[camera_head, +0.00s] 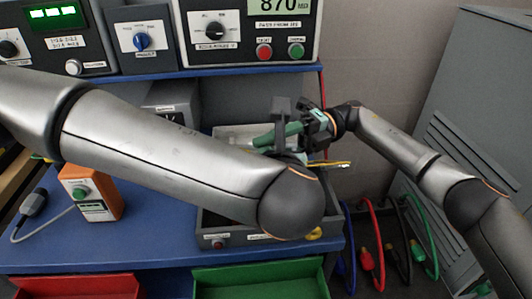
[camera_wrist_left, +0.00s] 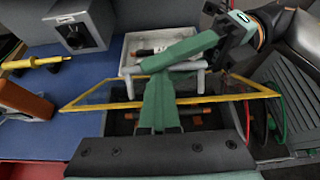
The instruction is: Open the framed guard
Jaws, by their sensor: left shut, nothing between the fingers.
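The framed guard, a clear panel with a yellow frame (camera_wrist_left: 235,98), spans the left wrist view above a dark box. One yellow edge (camera_head: 335,164) shows in the head view. It appears lifted off the box at a slant; the exact angle is unclear. My left gripper (camera_wrist_left: 160,84) is shut and empty, its green fingers overlapping the guard in the picture; contact is unclear. In the head view it is mostly hidden by my left elbow. My right gripper (camera_head: 268,142) reaches in from the right, green fingers (camera_wrist_left: 170,56) beside a pale bar; whether they grip it is unclear.
The grey box (camera_head: 210,240) sits on the blue bench. An orange device (camera_head: 92,192) stands left. Red (camera_head: 85,288) and green (camera_head: 260,280) bins are in front. Red, black and green cables hang at right beside a grey cabinet (camera_head: 460,120). A pale tray (camera_wrist_left: 130,50) lies behind.

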